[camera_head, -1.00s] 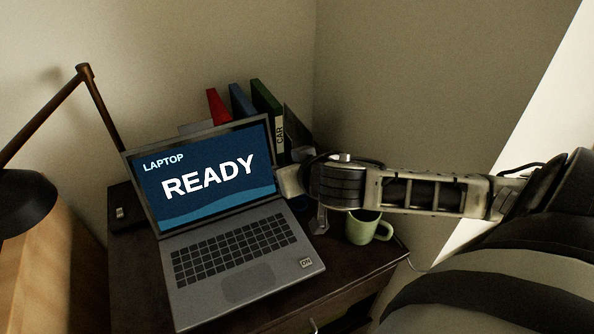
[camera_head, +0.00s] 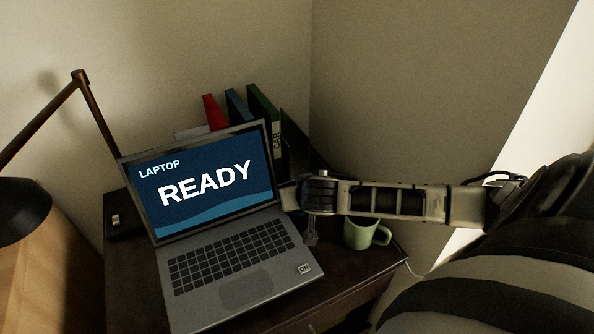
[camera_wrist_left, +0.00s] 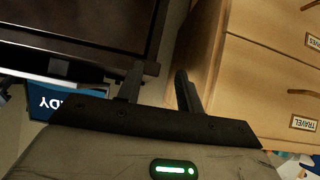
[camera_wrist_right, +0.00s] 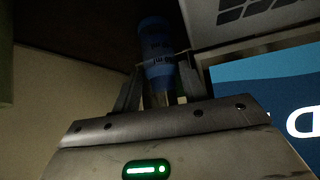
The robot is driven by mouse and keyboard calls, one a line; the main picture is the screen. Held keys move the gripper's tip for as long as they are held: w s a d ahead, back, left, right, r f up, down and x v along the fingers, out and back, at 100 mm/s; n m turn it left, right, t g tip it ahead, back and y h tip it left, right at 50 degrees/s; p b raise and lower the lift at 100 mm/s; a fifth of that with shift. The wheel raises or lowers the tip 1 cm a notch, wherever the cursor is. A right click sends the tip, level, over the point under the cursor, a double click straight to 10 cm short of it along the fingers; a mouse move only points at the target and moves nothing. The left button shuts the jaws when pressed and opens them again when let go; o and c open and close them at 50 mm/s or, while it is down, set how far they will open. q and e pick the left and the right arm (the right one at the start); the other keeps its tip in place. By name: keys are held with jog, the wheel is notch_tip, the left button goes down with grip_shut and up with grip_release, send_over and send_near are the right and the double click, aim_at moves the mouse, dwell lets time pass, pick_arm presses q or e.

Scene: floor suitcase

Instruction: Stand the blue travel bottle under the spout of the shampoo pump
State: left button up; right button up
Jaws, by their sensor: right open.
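A blue bottle (camera_wrist_right: 156,50) with dark print shows in the right wrist view, partly between the fingers of my right gripper (camera_wrist_right: 158,82). The fingers are open on either side of it; I cannot tell whether either touches it. In the head view my right arm reaches in from the right behind the laptop's corner, and the bottle and fingertips are hidden there. My left gripper (camera_wrist_left: 160,82) shows only in its own wrist view, open and empty, near drawer fronts and a dark desk edge. I cannot make out a shampoo pump in any view.
An open laptop (camera_head: 235,262) fills the desk's middle. A green mug (camera_head: 362,235) stands below my right forearm. Upright books (camera_head: 262,115) stand behind the laptop. A lamp (camera_head: 22,212) is at left. A wooden drawer unit (camera_wrist_left: 265,75) is beside the desk.

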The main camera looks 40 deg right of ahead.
jog(key=shift+x, duration=2.4)
jog(key=shift+a, duration=0.1)
jog(key=c, duration=0.7)
jog(key=shift+r, duration=0.1)
